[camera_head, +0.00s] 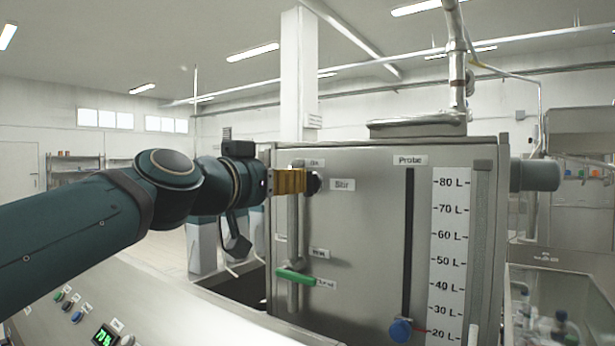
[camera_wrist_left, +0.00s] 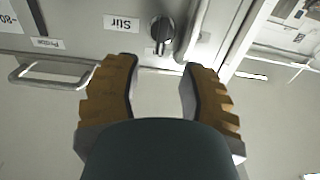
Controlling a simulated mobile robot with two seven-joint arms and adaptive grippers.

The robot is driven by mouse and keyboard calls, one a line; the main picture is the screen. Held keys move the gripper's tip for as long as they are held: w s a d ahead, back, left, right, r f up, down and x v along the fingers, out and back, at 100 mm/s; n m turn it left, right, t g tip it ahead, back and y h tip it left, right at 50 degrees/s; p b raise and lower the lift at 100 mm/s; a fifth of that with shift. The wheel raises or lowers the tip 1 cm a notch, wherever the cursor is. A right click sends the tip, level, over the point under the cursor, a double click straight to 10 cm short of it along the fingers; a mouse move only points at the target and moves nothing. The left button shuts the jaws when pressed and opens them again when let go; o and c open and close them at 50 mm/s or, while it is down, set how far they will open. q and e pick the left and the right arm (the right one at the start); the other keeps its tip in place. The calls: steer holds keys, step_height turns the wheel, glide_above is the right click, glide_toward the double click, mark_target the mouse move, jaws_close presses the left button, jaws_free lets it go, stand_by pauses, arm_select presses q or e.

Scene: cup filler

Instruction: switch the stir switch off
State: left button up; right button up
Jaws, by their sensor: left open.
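The stir switch (camera_head: 315,183) is a small dark rotary knob on the front of the steel tank, just left of the "Stir" label (camera_head: 342,185). In the left wrist view the knob (camera_wrist_left: 162,31) sits on a light plate beside the label (camera_wrist_left: 122,23), and its pointer line runs roughly up and down that picture. My left gripper (camera_head: 302,181) has yellow ridged fingers and is at the tank front, close to the knob. In the left wrist view the open fingers (camera_wrist_left: 160,66) have an empty gap, with the knob just beyond it. My right gripper is not in view.
The tank (camera_head: 375,240) carries a litre scale (camera_head: 449,255), a probe slot with a blue knob (camera_head: 400,330), and a green handle (camera_head: 295,277) below the switch. A vertical pipe runs close to the switch.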

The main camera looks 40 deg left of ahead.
mark_target(308, 177)
arm_select(q)
steer(key=w, duration=0.5)
steer(key=w+a, duration=0.1)
steer(key=w, duration=0.2)
steer(key=shift+p, duration=0.4)
steer(key=shift+s, duration=0.1)
jaws_close()
